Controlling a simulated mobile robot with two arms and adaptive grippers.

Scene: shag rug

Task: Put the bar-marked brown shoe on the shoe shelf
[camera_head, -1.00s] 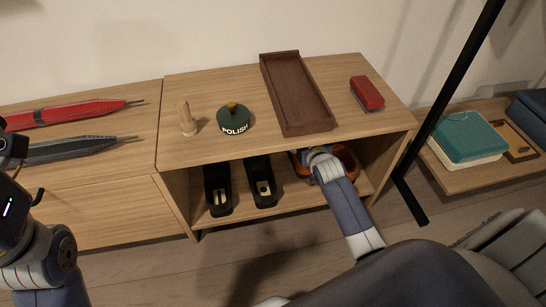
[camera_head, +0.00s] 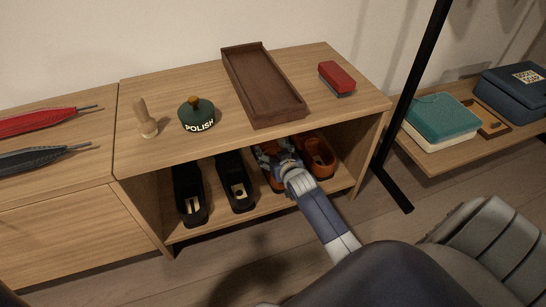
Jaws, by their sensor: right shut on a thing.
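The shoe shelf (camera_head: 224,221) is the open compartment under the wooden cabinet top. Two brown shoes are at its right side. The left brown shoe (camera_head: 268,179) is largely hidden behind my right gripper (camera_head: 277,155), which is shut on it inside the compartment. The other brown shoe (camera_head: 320,158) is just to the right, with its opening showing. I cannot read the marking on either brown shoe. Whether the held shoe touches the shelf board is hidden. My left gripper is out of view.
A black shoe with pale bars (camera_head: 190,190) and a black shoe with a pale dot (camera_head: 236,182) stand left on the shelf. Above are a brown tray (camera_head: 262,85), a polish tin (camera_head: 197,115), a wooden peg (camera_head: 146,118) and a red brush (camera_head: 337,77). A black pole (camera_head: 408,95) stands right.

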